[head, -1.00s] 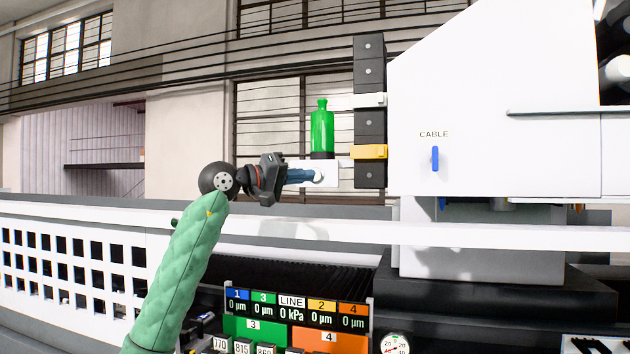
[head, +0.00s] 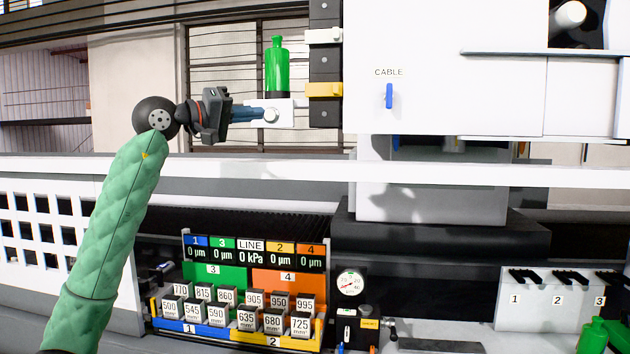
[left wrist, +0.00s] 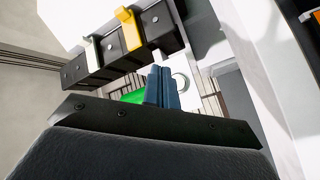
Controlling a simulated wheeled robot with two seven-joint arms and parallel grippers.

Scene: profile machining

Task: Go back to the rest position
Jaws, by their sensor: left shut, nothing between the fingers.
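My left gripper (head: 268,114) is raised in front of the machine, with its blue fingers pointing right. Its fingers are shut and empty, beside a white bracket (head: 285,108) below a green bottle (head: 277,66). In the left wrist view the closed blue fingers (left wrist: 165,88) lie close to the white bracket, with part of the green bottle (left wrist: 130,97) behind them. I cannot tell whether the fingers touch the bracket. My right gripper is not in view.
A black rail with a yellow tab (head: 324,90) stands right of the bottle, beside the white machine housing (head: 440,70). A white beam (head: 400,172) crosses below the gripper. Lower down are a rack of numbered blocks (head: 240,315), a gauge (head: 350,283) and a numbered hook panel (head: 540,298).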

